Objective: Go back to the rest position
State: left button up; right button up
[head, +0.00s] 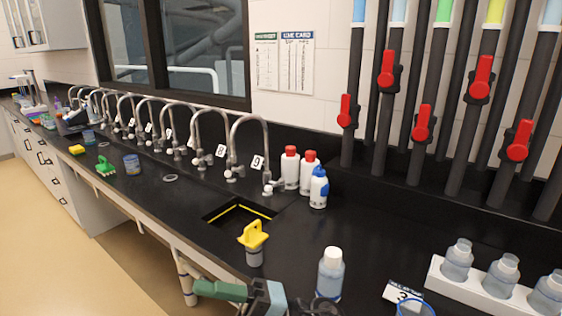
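Neither of my grippers shows clearly in the head view. At the bottom edge a green and dark grey object (243,293) is cut off by the frame, and I cannot tell what it is. The sample taps stand in a long row along the black counter, with tap 9 (266,150) and tap 8 (228,140) nearest. A sink opening (240,213) with yellow edging lies below them. No gripper is seen touching anything.
A yellow-topped container (253,243) and a clear white-capped bottle (330,273) stand near the counter's front. A white rack (465,287) holds sample bottles at right. Red-handled valves (423,122) sit on dark pipes behind. The floor (70,255) at left is clear.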

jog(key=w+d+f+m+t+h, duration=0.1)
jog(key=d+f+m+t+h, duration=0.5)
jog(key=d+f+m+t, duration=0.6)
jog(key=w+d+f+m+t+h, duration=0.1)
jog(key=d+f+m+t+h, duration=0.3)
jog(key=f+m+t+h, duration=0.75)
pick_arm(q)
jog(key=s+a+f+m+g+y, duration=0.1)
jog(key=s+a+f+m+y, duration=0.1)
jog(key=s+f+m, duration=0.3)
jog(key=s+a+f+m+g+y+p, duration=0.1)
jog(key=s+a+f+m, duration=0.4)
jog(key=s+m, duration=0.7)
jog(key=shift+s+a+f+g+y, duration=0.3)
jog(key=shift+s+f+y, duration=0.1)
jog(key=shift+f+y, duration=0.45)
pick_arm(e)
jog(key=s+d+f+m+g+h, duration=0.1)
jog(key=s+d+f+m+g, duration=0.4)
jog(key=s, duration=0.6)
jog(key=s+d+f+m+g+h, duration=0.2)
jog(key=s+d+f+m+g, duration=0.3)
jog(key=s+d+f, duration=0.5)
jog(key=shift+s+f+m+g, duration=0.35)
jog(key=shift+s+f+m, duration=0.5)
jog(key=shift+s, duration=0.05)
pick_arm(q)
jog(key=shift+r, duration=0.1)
